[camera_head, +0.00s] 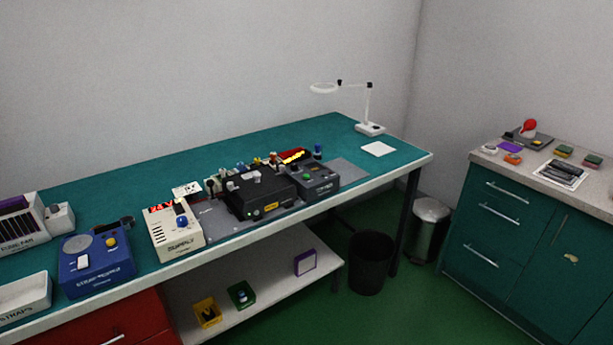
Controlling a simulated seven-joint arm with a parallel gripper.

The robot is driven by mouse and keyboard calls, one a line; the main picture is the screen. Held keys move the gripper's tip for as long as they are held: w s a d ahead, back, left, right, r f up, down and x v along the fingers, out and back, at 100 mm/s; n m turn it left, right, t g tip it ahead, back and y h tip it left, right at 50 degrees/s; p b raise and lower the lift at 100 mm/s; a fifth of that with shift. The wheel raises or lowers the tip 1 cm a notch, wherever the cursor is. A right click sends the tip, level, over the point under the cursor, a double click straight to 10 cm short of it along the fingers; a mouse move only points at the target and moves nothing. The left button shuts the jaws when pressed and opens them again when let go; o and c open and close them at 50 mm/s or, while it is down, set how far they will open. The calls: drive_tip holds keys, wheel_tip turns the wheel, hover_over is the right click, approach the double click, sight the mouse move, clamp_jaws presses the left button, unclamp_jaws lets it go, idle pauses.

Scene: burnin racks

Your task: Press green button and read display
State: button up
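A small green button (307,176) shows on top of a dark grey box (322,188) at the right end of a row of devices on the teal workbench. A black box (258,192) with several knobs stands directly left of it. Behind them is a red block with yellow marks (293,156); I cannot tell whether it is a display. My gripper is not in view.
A blue box (97,273), a fan unit (23,232) and a straps tray (25,299) occupy the bench's left. A magnifier lamp (368,128) and white card (378,149) are at right. A black bin (370,276) stands below; a separate green cabinet (500,225) is at right.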

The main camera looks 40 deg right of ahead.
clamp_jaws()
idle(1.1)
